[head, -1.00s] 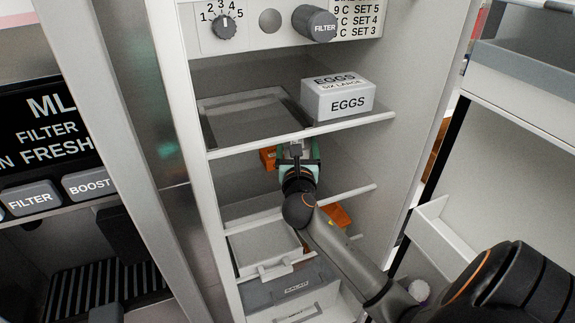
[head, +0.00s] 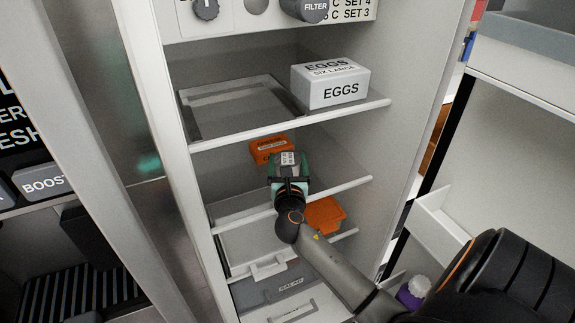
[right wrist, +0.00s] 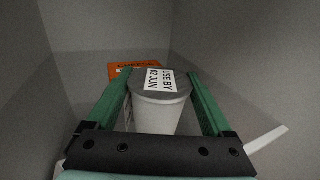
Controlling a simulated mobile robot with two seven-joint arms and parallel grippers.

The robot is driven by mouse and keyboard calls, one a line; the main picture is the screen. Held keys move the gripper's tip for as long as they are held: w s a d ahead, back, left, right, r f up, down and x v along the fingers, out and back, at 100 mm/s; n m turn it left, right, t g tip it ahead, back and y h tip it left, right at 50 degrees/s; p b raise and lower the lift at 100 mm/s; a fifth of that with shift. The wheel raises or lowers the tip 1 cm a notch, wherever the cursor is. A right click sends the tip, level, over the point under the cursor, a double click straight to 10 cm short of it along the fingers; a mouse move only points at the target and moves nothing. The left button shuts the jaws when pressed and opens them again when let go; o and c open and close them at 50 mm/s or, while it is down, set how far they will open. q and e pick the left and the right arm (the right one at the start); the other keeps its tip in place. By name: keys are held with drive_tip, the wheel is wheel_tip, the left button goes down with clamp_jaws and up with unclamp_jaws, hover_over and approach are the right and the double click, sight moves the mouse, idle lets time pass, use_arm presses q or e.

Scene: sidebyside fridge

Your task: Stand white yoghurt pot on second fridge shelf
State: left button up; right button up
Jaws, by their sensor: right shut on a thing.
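The white yoghurt pot (right wrist: 157,112) has a grey lid with a "USE BY 02 JUN" label and looks upright in the right wrist view. My right gripper (right wrist: 160,100) is shut on it, a green finger on each side. In the head view the labelled lid (head: 288,158) shows between the fingers of the right gripper (head: 289,170), inside the fridge between the egg shelf and the second shelf (head: 345,188). The arm hides the pot's base, so I cannot tell whether it touches the second shelf. My left gripper is out of view.
An orange box (head: 271,149) lies behind the pot; it also shows in the wrist view (right wrist: 135,70). An egg box (head: 330,84) stands on the upper shelf (head: 225,133). An orange tub (head: 325,214) is below the second shelf. The second shelf's right side looks clear.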

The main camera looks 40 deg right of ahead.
drive_tip(key=shift+f, duration=0.15)
drive_tip(key=o, duration=1.2)
drive_tip(key=shift+f, duration=0.15)
drive_tip(key=shift+o, duration=1.2)
